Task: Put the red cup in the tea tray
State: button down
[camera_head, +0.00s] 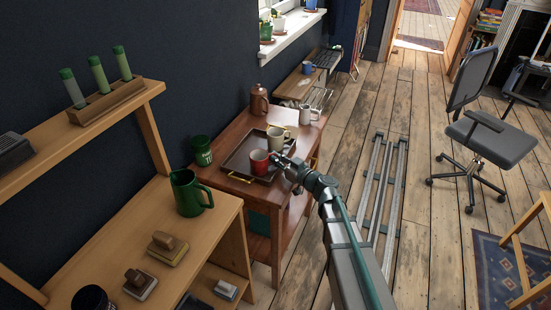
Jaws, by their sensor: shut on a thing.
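The red cup (259,162) is upright at the near side of the dark tea tray (235,158), over or on its surface; I cannot tell whether its base touches. The tray lies on a reddish-brown wooden side table (231,185). My gripper (275,161) reaches in from the right and is shut on the red cup at its right side. The fingertips are small and partly hidden by the gripper body. A pale cup (275,138) stands on the tray behind the red cup.
A brown pot (259,100) and a white mug (305,115) stand at the table's back. A green cup (201,150) stands left of the tray, and a green pitcher (187,193) is on the nearer shelf. Floor rails (385,185) run right of the table.

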jog(key=shift+f, duration=0.1)
jog(key=c, duration=1.3)
grip_release()
jog(key=shift+r+p, duration=0.25)
jog(key=shift+p, duration=0.05)
jog(key=b+v, duration=0.2)
jog(key=v, duration=1)
jog(key=shift+f, duration=0.1)
